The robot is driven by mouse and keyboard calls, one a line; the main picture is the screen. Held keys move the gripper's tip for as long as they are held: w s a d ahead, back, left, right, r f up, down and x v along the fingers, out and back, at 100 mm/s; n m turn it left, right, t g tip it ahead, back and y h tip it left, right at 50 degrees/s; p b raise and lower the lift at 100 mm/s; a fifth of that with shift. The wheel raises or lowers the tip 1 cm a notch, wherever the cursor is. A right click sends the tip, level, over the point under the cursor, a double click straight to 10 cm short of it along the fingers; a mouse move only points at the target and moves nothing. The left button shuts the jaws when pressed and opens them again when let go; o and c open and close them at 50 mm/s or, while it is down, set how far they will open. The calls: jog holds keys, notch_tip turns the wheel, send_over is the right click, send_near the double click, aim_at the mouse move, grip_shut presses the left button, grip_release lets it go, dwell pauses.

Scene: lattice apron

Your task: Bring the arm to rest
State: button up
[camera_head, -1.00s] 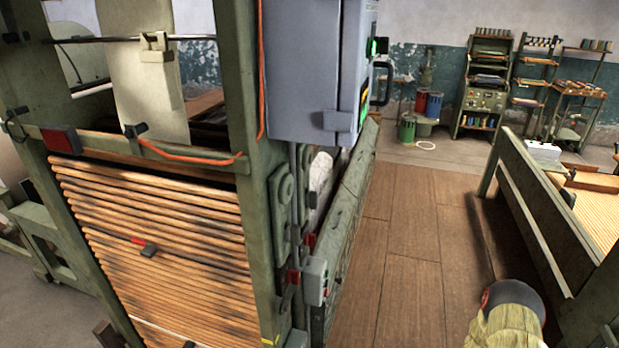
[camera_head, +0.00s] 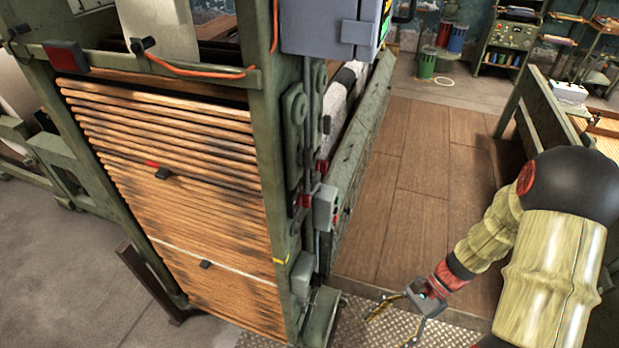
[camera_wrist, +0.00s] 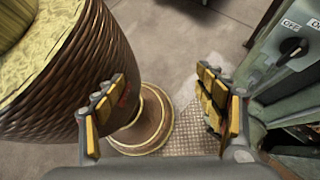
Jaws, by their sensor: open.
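My gripper (camera_head: 397,318) is at the lower right of the head view, at the end of my bent arm, above a metal tread plate. In the wrist view my gripper (camera_wrist: 165,108) shows two yellow-padded fingers spread wide apart. Nothing is between them but floor, the tread plate and part of my own base below. The jaws are open and empty.
A green machine frame with a slatted wooden apron (camera_head: 190,190) stands left of my gripper. A grey switch box (camera_head: 326,207) is on its post; a switch panel (camera_wrist: 292,48) is close right in the wrist view. Wooden floor (camera_head: 415,190) lies clear beyond.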

notch_tip(320, 180, up, 27)
jog(key=s+n+t+h+b, duration=0.1)
jog(key=n+t+h+b, duration=0.2)
jog(key=n+t+h, duration=0.5)
jog(key=n+t, duration=0.2)
jog(key=n, duration=0.4)
jog(key=shift+s+a+r+h, duration=0.15)
jog(key=shift+s+r+h, duration=0.05)
jog(key=shift+s+h, duration=0.2)
